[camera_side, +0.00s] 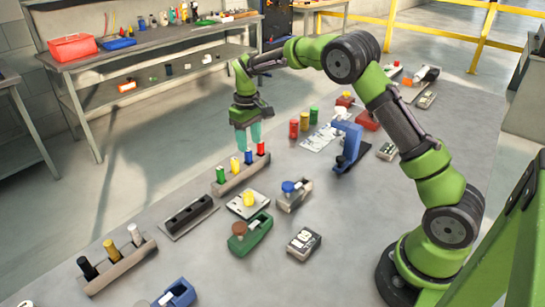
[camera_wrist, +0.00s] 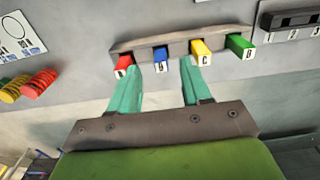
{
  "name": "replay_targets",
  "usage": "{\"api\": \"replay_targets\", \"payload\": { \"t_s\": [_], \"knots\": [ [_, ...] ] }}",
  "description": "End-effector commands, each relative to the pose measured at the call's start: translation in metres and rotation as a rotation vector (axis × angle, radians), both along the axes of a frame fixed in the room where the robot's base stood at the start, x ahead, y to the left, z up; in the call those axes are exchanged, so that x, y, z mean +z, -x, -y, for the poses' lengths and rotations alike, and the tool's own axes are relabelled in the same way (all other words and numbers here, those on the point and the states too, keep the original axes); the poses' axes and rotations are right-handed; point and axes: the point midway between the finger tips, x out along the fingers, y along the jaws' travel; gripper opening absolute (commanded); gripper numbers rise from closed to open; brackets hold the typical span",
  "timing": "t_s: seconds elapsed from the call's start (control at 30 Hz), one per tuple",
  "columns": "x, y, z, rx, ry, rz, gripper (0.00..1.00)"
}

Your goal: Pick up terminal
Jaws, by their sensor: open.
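A grey carrier (camera_side: 236,185) holds a row of upright coloured terminals: green (camera_side: 220,174), yellow (camera_side: 235,165), blue (camera_side: 248,157) and red (camera_side: 261,149). In the wrist view the row shows as red (camera_wrist: 123,66), blue (camera_wrist: 160,58), yellow (camera_wrist: 200,52) and green (camera_wrist: 239,46), with letter labels on their ends. My gripper (camera_side: 248,134) is above the carrier with teal fingers apart and nothing between them. In the wrist view the open fingers (camera_wrist: 160,70) point at the row, with the blue terminal lined up with the gap. Red and yellow lie close to the fingertips.
An empty dark carrier (camera_side: 188,214) lies beside the row. Another carrier (camera_side: 118,267) holds black, yellow and white terminals. A blue-topped block (camera_side: 293,195), a green device (camera_side: 250,234) and a blue stand (camera_side: 347,143) are nearby.

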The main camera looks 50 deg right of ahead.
Motion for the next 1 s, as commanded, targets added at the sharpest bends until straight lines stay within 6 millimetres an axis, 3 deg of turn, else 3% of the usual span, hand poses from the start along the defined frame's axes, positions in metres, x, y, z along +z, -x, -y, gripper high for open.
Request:
{"api": "replay_targets", "payload": {
  "t_s": [0.4,0.67,1.0],
  "knots": [
    [-0.05,-0.006,-0.001,0.0,0.0,-0.002,0.48],
    [-0.052,-0.006,-0.001,-0.001,0.0,0.0,0.48],
    [-0.052,-0.007,-0.001,-0.001,0.0,0.0,0.0]
  ]
}}
